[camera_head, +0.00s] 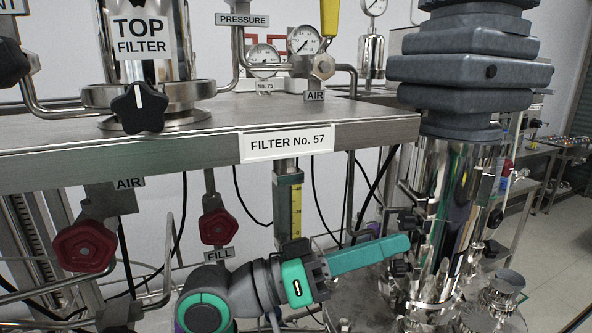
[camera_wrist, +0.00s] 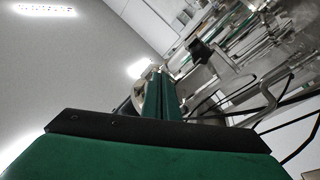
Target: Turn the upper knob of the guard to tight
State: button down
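A polished, cylinder-shaped metal piece (camera_head: 450,205), which looks like the guard, stands at the right below a grey bellows. Small dark knobs sit on its left side: an upper knob (camera_head: 408,218) and a lower one (camera_head: 400,268). Their settings are too small to read. My gripper (camera_head: 408,243) reaches in from the lower left, its teal fingers pointing right, with the tips close to the guard between the two knobs in the picture. In the wrist view the fingers (camera_wrist: 163,95) lie side by side with nothing seen between them. Whether they touch the guard is unclear.
A steel shelf edge labelled FILTER No. 57 (camera_head: 288,143) runs above my arm. A black star knob (camera_head: 138,107) and red valve knobs (camera_head: 86,245) are at the left. A dark knob (camera_wrist: 201,51) and metal pipes show in the wrist view.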

jog(key=shift+s+d, duration=0.25)
jog(key=shift+d, duration=0.15)
jog(key=shift+w+r, duration=0.1)
jog(key=shift+w, duration=0.2)
